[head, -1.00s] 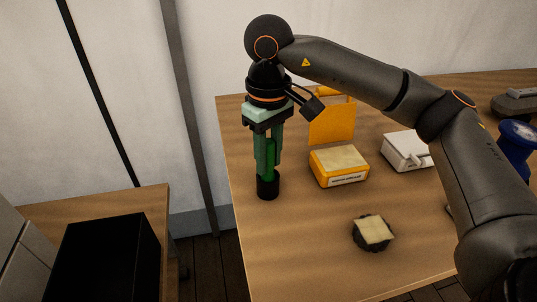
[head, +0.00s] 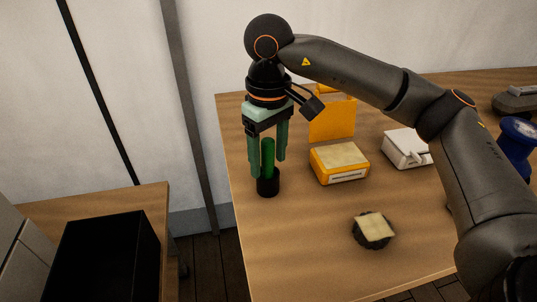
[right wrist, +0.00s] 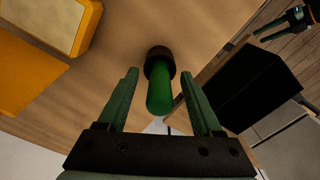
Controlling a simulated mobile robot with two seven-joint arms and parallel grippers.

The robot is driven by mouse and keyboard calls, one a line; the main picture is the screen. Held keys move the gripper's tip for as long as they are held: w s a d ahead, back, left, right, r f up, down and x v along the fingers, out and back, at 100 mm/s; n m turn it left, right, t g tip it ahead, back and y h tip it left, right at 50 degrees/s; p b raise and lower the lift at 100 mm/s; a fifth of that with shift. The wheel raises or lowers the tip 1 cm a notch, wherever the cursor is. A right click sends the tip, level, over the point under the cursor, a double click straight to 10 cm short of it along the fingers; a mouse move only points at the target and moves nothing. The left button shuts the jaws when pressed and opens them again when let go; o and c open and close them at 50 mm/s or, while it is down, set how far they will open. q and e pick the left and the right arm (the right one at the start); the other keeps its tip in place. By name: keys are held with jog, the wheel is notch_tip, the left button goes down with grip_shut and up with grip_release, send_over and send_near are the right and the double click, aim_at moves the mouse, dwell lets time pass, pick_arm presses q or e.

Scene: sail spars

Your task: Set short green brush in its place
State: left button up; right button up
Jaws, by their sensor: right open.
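The short green brush (head: 268,156) stands upright on the table near its left edge. Its lower end is in, or joined to, a black cylindrical base (head: 268,184); I cannot tell whether this is a holder or part of the brush. My right gripper (head: 267,168) is open, pointing down, with one green finger on each side of the brush and gaps between. In the right wrist view the green brush (right wrist: 160,92) shows between the spread fingers, with the black base (right wrist: 158,56) beyond it. My left gripper is not in the head view.
A yellow box (head: 340,166) with a pale top stands right of the brush, an orange panel (head: 332,122) behind it. A white box (head: 406,148) and a blue object (head: 517,145) are farther right. A dark round piece with a pale square top (head: 373,229) lies in front.

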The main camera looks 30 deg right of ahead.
notch_tip(320, 180, up, 11)
jog(key=p, duration=0.2)
jog(key=shift+p, duration=0.3)
jog(key=shift+r, duration=0.75)
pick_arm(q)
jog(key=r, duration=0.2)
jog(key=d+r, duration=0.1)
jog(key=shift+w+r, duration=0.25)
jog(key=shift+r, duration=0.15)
